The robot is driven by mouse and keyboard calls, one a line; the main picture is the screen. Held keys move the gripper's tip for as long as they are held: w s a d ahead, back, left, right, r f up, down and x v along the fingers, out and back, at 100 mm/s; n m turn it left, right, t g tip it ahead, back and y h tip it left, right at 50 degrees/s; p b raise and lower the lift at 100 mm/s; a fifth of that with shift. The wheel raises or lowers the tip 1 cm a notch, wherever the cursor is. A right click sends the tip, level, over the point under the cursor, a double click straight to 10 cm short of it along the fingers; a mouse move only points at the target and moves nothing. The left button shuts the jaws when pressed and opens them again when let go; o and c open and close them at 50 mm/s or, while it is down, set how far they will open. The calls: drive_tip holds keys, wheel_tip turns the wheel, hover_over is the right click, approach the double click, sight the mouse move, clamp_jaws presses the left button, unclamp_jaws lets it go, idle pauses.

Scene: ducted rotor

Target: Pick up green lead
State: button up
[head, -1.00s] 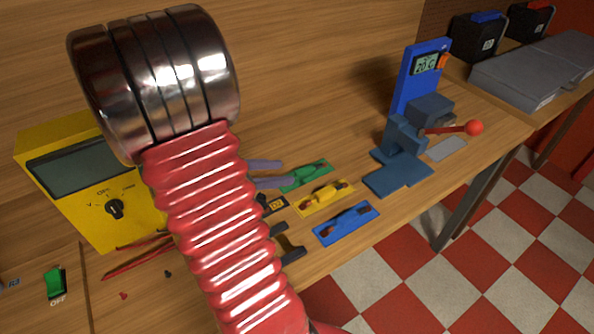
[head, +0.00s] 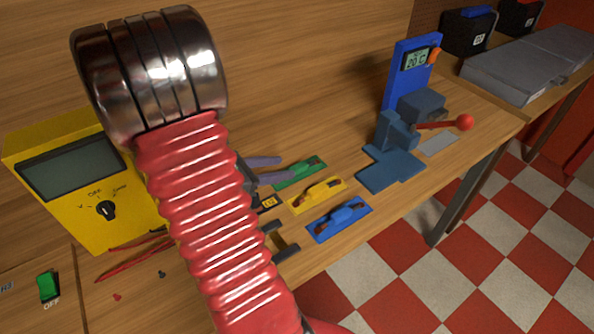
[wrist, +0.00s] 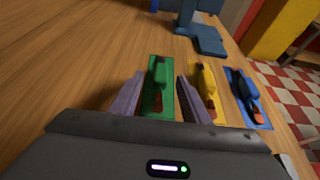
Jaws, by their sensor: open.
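The green lead (wrist: 157,87) lies on the bench, a green block with dark reddish ends on a green plate. It also shows in the head view (head: 300,171), right of my arm. My gripper (wrist: 154,92) is open, with its two purple-grey fingers on either side of the green lead in the wrist view. In the head view the fingers (head: 269,169) reach toward the lead's left end. I cannot tell whether they touch it.
A yellow lead (head: 318,194) and a blue lead (head: 339,221) lie beside the green one. A blue vise (head: 394,155) with a red-knobbed lever stands further right. A yellow meter (head: 75,190) stands at left. The bench's front edge lies beyond the blue lead.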

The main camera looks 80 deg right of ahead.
sight(297, 166)
drive_tip(key=shift+x, duration=2.55)
drive_tip(key=shift+s+a, duration=0.1)
drive_tip(key=shift+r, duration=0.1)
drive_tip(key=shift+c, duration=0.2)
clamp_jaws()
